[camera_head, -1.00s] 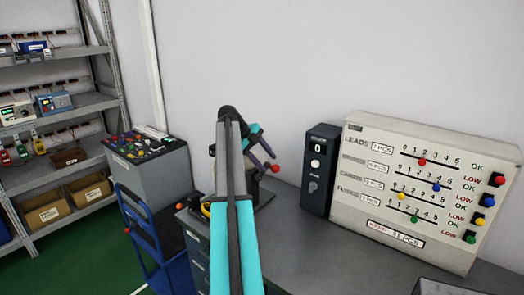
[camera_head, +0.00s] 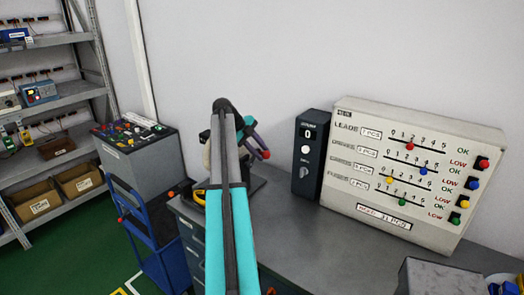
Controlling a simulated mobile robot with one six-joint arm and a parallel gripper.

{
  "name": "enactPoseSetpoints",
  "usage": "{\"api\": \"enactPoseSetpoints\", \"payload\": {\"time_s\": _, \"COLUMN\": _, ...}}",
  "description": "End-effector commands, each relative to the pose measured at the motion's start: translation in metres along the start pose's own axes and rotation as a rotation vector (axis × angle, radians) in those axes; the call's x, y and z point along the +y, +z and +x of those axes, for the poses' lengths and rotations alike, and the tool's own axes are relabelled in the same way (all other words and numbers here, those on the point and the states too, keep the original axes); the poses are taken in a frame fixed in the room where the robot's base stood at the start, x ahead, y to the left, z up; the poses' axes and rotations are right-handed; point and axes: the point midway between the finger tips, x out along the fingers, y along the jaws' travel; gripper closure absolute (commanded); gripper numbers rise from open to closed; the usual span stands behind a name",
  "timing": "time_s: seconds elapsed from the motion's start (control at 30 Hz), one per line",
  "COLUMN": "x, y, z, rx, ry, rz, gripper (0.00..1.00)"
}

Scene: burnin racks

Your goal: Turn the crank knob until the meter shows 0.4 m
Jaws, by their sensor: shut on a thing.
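A small red knob (camera_head: 266,154) shows just right of my raised arm, above the grey bench; I take it for the crank knob. The crank's machine (camera_head: 207,152) is mostly hidden behind my teal and grey arm. A dark upright box (camera_head: 309,158) with a small display reading 0 and a white button stands to the right of it. I cannot tell whether this display is the metre readout.
A cream panel (camera_head: 350,118) with sliders and coloured buttons stands at the right of the bench (camera_head: 290,225). A grey box (camera_head: 440,278) is at the front right. A blue cart (camera_head: 150,235), a control console (camera_head: 150,165) and shelving are at the left.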

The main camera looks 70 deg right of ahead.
Motion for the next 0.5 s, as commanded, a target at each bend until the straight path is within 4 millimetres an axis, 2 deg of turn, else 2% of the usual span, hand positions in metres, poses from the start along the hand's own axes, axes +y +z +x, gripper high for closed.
{"api": "enactPoseSetpoints", "payload": {"time_s": 0.5, "x": 0.004, "y": 0.008, "z": 0.018, "rx": 0.0, "ry": -0.001, "rz": -0.001, "gripper": 0.93}}
